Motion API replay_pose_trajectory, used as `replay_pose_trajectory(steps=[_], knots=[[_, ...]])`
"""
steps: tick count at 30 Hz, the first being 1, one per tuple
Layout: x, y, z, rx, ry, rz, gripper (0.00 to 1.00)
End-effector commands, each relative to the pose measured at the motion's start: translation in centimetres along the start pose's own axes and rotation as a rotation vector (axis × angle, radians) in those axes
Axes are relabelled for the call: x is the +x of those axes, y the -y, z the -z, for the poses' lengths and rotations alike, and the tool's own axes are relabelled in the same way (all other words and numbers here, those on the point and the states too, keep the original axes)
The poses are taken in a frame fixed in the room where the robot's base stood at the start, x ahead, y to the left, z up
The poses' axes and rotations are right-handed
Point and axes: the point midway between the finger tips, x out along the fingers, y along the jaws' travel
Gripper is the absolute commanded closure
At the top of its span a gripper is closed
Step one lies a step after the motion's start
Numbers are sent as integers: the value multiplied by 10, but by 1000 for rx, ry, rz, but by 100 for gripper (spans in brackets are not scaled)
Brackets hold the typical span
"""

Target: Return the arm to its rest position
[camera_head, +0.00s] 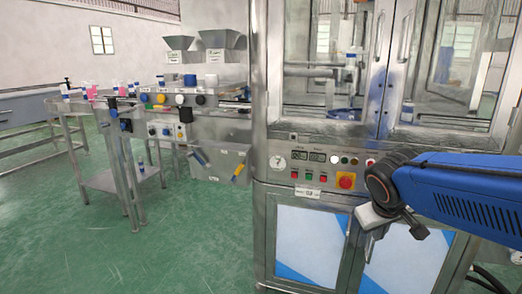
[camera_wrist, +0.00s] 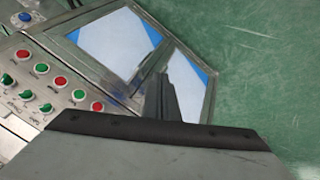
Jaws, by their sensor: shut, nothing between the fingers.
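My gripper (camera_wrist: 167,97) shows in the wrist view as dark fingers close together, with nothing visible between them. In the head view my blue arm reaches in from the right, and its wrist is in front of the crimping machine's cabinet (camera_head: 262,190). The fingers are small and hard to make out there. The wrist view looks down past the fingers at a panel with red and green buttons (camera_wrist: 60,82) and two white and blue cabinet doors (camera_wrist: 115,42). I cannot tell the exact gap between the gripper and the cabinet.
The control panel has a red emergency button on yellow (camera_head: 346,181). Glass doors (camera_head: 330,60) close the machine above it. A steel cart (camera_head: 105,182) with small bottles and a filling station (camera_head: 215,130) stand at left. Green floor (camera_head: 170,250) is clear at front left.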

Motion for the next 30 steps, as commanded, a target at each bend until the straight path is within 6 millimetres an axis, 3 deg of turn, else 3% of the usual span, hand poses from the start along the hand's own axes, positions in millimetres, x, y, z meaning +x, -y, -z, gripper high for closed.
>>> replay_pose_trajectory(steps=[3,9,15,21,30], knots=[[-12,3,-40,58,10,46,100],[-27,20,-102,144,23,136,100],[-36,40,-147,207,24,214,100],[-39,51,-164,232,20,251,100],[-39,52,-165,233,21,254,100]])
